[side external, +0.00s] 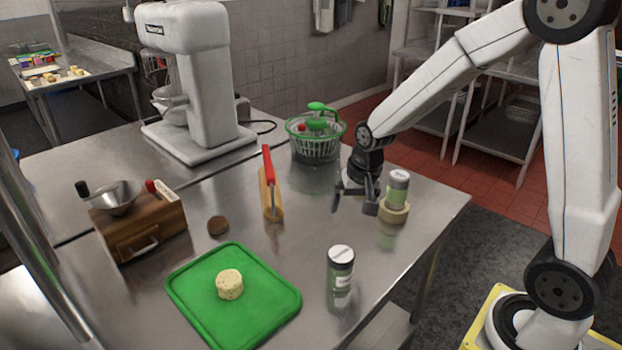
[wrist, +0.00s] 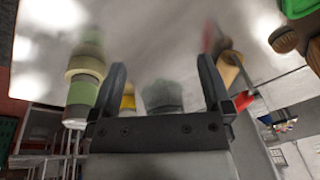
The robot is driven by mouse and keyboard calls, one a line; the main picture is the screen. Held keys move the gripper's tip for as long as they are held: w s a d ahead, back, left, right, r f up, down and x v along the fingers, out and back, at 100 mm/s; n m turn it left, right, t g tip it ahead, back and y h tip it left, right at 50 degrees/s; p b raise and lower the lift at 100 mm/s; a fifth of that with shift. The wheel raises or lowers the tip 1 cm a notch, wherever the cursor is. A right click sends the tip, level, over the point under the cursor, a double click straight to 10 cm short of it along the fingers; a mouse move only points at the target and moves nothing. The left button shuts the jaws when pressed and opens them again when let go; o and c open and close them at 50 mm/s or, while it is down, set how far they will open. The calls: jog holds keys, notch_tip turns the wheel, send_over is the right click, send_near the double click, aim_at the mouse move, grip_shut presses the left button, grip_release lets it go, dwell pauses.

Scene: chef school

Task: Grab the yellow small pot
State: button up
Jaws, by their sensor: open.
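A small round yellowish pot (side external: 394,213) stands near the right edge of the steel table. A green jar with a pale lid (side external: 398,188) rests on top of it. My gripper (side external: 352,203) is open and empty, low over the table just left of the pot. In the wrist view the picture appears upside down, and the yellowish pot (wrist: 85,67) and jar lie outside the left finger of my gripper (wrist: 163,68). A yellow item (wrist: 128,101) shows partly behind that finger; I cannot tell what it is.
A second green jar (side external: 341,270) stands in front. A green board (side external: 190,290) holds a pale round piece (side external: 230,284). A red-handled tool (side external: 267,170), wooden grinder (side external: 140,228), green salad spinner (side external: 314,140) and white mixer (side external: 200,90) stand left and behind. Bare table lies between the jars.

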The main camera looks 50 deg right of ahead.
jog(key=w+d+m, duration=1.1)
jog(key=d, duration=0.1)
jog(key=w+d+f+m, duration=0.1)
jog(key=d+m, duration=0.2)
jog(key=d, duration=0.2)
jog(key=w+d+f+m+y, duration=0.1)
jog(key=d+m, duration=0.2)
jog(key=d, duration=0.2)
jog(key=w+d+f+m, duration=0.1)
jog(key=w+d+m, duration=0.1)
jog(key=d+m, duration=0.2)
jog(key=shift+d+f+y, duration=0.25)
jog(key=shift+d+y, duration=0.05)
jog(key=shift+d, duration=0.25)
jog(key=shift+d+f+m, duration=0.1)
jog(key=shift+d+m, duration=0.3)
jog(key=shift+d, duration=0.25)
jog(key=shift+f, duration=0.15)
jog(key=shift+x, duration=3.8)
jog(key=shift+c, duration=0.2)
jog(key=shift+d, duration=0.1)
jog(key=c, duration=1.1)
